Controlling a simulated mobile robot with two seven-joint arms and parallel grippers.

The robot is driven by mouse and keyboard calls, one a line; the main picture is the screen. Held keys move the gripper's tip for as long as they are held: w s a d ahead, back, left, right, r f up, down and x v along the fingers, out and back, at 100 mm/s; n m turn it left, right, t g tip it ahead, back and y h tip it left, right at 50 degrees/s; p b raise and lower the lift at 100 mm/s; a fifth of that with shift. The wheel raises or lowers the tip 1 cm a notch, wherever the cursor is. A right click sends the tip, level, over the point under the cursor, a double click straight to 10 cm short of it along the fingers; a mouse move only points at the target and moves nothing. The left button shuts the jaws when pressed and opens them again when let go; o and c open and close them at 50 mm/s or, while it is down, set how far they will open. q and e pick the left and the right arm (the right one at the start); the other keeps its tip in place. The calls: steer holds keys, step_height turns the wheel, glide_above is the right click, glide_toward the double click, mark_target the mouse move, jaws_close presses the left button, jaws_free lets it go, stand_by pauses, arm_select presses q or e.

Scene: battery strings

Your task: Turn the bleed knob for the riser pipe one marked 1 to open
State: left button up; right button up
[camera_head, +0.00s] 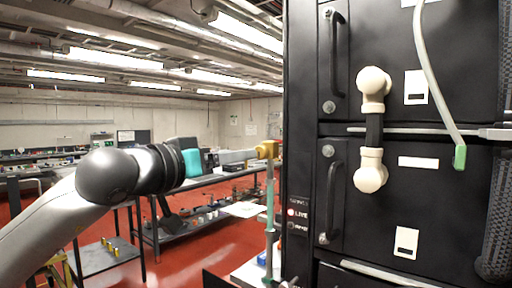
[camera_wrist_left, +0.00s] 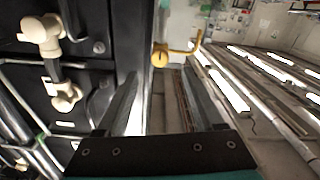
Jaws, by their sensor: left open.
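A yellow knob (camera_head: 267,149) sits at the top of a thin greenish upright pipe (camera_head: 270,195), just left of the black cabinet's edge. In the left wrist view the yellow knob (camera_wrist_left: 160,55) shows a bent yellow lever reaching right. No mark 1 is readable on it. My left gripper (camera_head: 238,157) comes in from the left, pointing toward the knob. In the left wrist view its two fingers (camera_wrist_left: 163,90) are spread and empty, with the knob beyond their tips; they appear apart from it. My right gripper is not in view.
The black cabinet (camera_head: 299,100) fills the right side, with handles (camera_head: 333,55), cream connectors joined by a black link (camera_head: 374,130), and a hanging grey cable with a green end (camera_head: 460,157). Workbenches stand behind on the left. Red floor (camera_head: 185,260) is open between them.

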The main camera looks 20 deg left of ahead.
mark_target(259, 153)
arm_select(q)
steer(key=p+x, duration=0.2)
steer(key=x, duration=0.5)
steer(key=shift+w+d, duration=0.15)
steer(key=shift+w, duration=0.15)
jaws_close()
steer(key=shift+f, duration=0.1)
